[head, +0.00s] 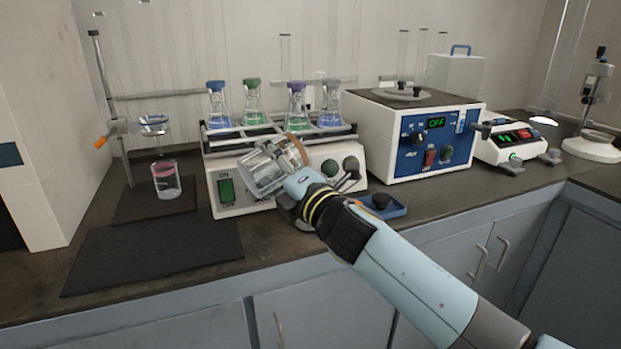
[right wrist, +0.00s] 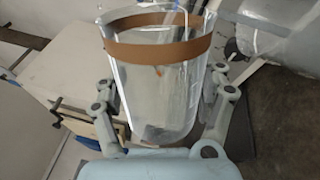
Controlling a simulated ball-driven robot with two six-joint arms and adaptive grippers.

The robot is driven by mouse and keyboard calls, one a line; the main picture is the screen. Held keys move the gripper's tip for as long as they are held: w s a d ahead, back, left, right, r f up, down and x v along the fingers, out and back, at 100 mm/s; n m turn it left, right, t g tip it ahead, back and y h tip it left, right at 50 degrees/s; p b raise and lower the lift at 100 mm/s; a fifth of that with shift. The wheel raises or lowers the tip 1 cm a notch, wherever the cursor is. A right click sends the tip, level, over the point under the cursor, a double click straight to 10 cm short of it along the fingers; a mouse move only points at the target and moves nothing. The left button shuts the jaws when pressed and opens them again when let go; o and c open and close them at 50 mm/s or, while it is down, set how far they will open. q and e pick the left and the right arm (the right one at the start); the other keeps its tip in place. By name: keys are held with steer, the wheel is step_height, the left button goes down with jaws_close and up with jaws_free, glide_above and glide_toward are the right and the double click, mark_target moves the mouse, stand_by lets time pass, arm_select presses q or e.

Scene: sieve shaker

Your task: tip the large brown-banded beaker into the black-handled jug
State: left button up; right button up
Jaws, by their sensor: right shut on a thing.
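The large brown-banded beaker (right wrist: 160,85) is clear glass with a brown band near its rim. It stands between the two fingers of my right gripper (head: 290,188) in the right wrist view, and the gripper is shut on it. In the head view the brown band (head: 297,150) shows just above the gripper, and the beaker is tilted. A clear vessel (right wrist: 268,35) with a dark part on its near side is beside the beaker in the right wrist view; I cannot tell for sure whether it is the black-handled jug. My left gripper is out of view.
Behind my gripper is a white shaker (head: 228,160) with several coloured-capped flasks. A pink-banded beaker (head: 166,182) stands left. A blue-fronted instrument (head: 410,145) and a small blue tray (head: 396,212) are right. The dark mat (head: 150,258) is bare.

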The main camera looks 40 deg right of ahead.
steer(key=shift+d+r+m, duration=0.4)
steer(key=shift+d+m, duration=0.05)
steer(key=shift+m, duration=0.25)
stand_by(0.8)
steer(key=shift+d+f+m+h+b, duration=0.15)
steer(key=shift+m+b, duration=0.15)
steer(key=shift+m, duration=0.2)
steer(key=shift+d+f+m+h+b, duration=0.15)
steer(key=shift+m+b, duration=0.1)
steer(key=shift+m, duration=0.25)
stand_by(0.8)
steer(key=shift+r, duration=0.1)
